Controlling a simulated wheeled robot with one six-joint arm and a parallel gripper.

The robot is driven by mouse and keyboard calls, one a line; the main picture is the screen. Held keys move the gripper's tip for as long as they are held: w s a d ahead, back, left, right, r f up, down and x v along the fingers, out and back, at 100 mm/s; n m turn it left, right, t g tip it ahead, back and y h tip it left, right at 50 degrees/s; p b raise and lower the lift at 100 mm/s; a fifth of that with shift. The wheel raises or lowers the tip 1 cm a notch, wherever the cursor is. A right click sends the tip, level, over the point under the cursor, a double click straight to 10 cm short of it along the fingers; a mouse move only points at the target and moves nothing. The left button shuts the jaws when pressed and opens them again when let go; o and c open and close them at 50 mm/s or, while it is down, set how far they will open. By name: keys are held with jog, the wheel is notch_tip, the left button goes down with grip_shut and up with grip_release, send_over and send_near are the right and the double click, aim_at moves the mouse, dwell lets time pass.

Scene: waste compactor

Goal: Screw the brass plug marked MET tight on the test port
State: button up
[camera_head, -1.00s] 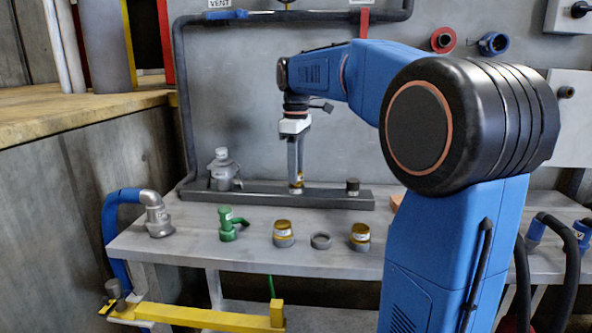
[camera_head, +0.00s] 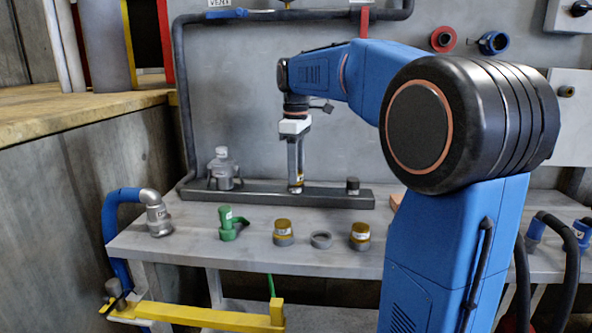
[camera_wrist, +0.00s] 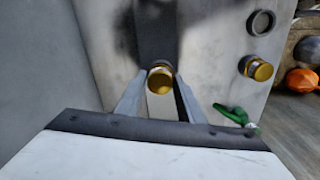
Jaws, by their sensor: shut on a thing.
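My gripper (camera_head: 296,178) points straight down over the dark bar at the back of the bench. It is shut on a brass plug (camera_head: 298,179), which sits low between the fingertips, right at the bar. In the wrist view the plug's round brass top (camera_wrist: 160,79) shows between the two fingers. A pale label shows on its side, but I cannot read the marking. The test port under it is hidden by the plug and fingers, so I cannot tell how far the thread is engaged.
The dark bar (camera_head: 335,197) also carries a silver fitting (camera_head: 222,170) and a dark stub (camera_head: 352,186). In front stand a green fitting (camera_head: 228,223), a brass-topped plug (camera_head: 283,230), a grey ring (camera_head: 320,240) and another brass-topped plug (camera_head: 360,234). A grey elbow (camera_head: 157,216) stands left.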

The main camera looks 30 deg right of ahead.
jog(key=shift+c, duration=0.5)
jog(key=m, duration=0.5)
jog(key=shift+m, duration=0.4)
jog(key=m, duration=0.4)
jog(key=shift+m, duration=0.3)
jog(key=m, duration=0.5)
